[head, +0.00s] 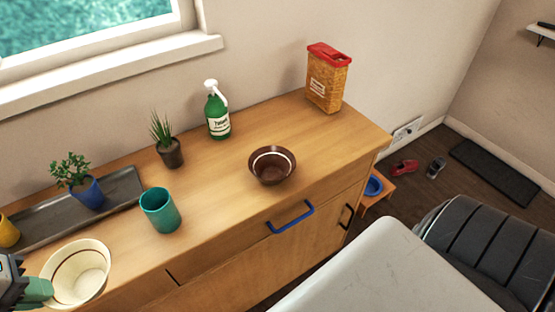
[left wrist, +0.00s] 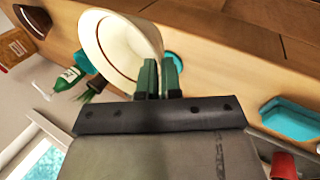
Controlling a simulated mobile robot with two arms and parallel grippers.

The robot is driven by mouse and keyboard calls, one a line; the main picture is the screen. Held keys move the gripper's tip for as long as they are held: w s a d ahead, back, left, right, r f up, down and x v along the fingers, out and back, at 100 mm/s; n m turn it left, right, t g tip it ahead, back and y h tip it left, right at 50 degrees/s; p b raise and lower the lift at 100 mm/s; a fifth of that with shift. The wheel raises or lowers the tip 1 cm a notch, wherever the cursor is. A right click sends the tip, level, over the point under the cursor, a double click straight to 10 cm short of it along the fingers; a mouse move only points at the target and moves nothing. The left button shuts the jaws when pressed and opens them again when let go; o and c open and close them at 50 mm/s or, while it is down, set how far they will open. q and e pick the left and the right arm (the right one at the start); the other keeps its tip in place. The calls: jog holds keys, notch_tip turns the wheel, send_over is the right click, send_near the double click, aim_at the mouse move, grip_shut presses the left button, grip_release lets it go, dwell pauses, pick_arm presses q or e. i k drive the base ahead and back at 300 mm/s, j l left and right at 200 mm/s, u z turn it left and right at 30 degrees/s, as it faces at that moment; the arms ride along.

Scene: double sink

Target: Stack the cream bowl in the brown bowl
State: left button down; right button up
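The cream bowl (head: 80,275), with a thin brown ring inside, is at the lower left of the head view, tilted, at the counter's front edge. My left gripper (head: 38,289) is shut on its rim from the left. In the left wrist view the green fingers (left wrist: 158,80) are close together at the rim of the cream bowl (left wrist: 112,45). The brown bowl (head: 272,166), with a pale ring inside, stands upright on the wooden counter, well to the right, and looks empty. My right gripper is not in view.
A teal cup (head: 160,211) stands on the counter between the two bowls. Behind are a grey tray (head: 125,187) with a blue-potted plant (head: 87,192), a dark-potted plant (head: 170,153), a green bottle (head: 217,118) and a food box (head: 328,80). Counter around the brown bowl is clear.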

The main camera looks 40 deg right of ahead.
aim_at(273, 175)
jog(key=z, duration=1.3)
jog(key=k+j+z, duration=0.1)
jog(key=z, duration=0.25)
jog(key=k+z, duration=0.25)
jog(key=z, duration=0.15)
jog(key=k+z, duration=0.2)
jog(key=z, duration=0.15)
